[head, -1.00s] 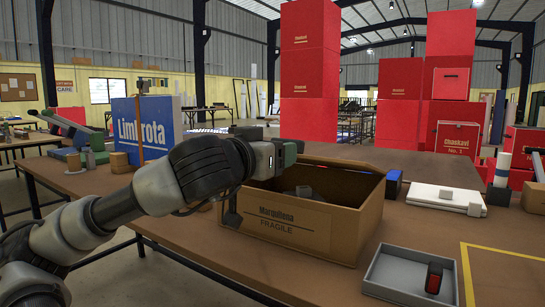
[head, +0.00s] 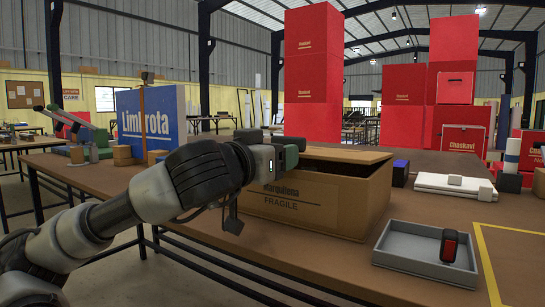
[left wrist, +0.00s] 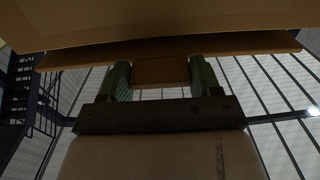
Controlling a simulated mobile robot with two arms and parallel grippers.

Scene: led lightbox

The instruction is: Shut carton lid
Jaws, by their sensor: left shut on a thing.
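The brown cardboard carton (head: 350,208), printed "FRAGILE", stands on the brown table. Its lid (head: 352,155) slants over the opening from the back, and a dark gap shows between lid and rim. My left gripper (head: 287,150) is at the carton's left side, level with the lid. In the left wrist view, the green fingers of my left gripper (left wrist: 160,78) are shut on a brown cardboard tab (left wrist: 160,71) below a cardboard edge (left wrist: 170,48). The fingertips are partly hidden in the head view. My right gripper is not in view.
A grey tray (head: 405,265) with a black and red item (head: 448,246) lies in front of the carton at right. A white flat case (head: 455,186) and a blue item (head: 400,172) lie to its right. A blue "Limbrota" box (head: 150,122) stands at left.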

